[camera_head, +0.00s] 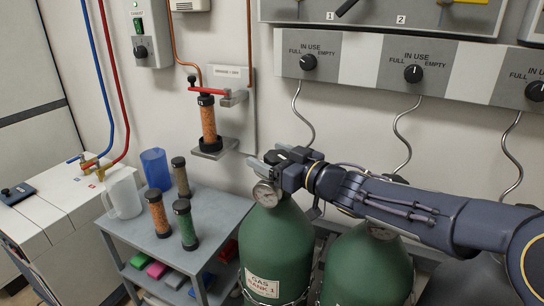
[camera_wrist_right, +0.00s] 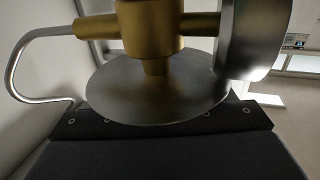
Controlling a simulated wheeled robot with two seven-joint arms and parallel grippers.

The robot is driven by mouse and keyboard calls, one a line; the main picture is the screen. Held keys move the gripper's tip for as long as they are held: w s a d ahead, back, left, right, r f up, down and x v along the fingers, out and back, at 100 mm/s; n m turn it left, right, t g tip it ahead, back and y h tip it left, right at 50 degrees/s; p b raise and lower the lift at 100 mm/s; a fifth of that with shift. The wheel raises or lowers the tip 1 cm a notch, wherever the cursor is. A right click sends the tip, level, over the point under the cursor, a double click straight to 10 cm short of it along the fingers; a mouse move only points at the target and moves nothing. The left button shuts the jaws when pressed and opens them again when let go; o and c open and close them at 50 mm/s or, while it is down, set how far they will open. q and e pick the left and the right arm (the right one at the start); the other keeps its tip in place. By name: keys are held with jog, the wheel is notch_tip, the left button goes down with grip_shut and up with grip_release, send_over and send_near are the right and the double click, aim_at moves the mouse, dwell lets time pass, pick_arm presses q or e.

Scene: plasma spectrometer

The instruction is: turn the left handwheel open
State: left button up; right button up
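My right gripper (camera_head: 266,160) is at the valve on top of this tank, just above the gauge. Its light grey fingers show in part, and it hides the handwheel in the head view. In the right wrist view a round grey metal disc (camera_wrist_right: 150,97), which looks like the handwheel, lies close in front of the gripper's dark body, against a brass valve body (camera_wrist_right: 150,30). The fingertips are hidden there, so I cannot tell whether they grip it. My left gripper is not in view.
A second green tank (camera_head: 366,270) stands to the right under my right arm. A grey cart (camera_head: 205,215) with several filled cylinders and a clear jug (camera_head: 122,195) is at the left. Wall panels with knobs (camera_head: 308,62) and thin hoses hang behind.

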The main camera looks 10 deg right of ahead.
aim_at(272, 152)
jog(key=shift+r, duration=0.1)
jog(key=shift+r, duration=0.3)
notch_tip(272, 152, up, 3)
jog(key=shift+f+p, duration=0.15)
jog(key=shift+p, duration=0.85)
jog(key=s+a+r+p, duration=0.1)
jog(key=s+r+p, duration=0.1)
jog(key=s+r, duration=0.2)
jog(key=s+a+r+p, duration=0.1)
jog(key=s+r+p, duration=0.2)
jog(key=s, duration=0.6)
notch_tip(272, 152, up, 2)
jog(key=shift+s+r, duration=0.25)
jog(key=shift+s, duration=0.15)
jog(key=shift+a, duration=0.1)
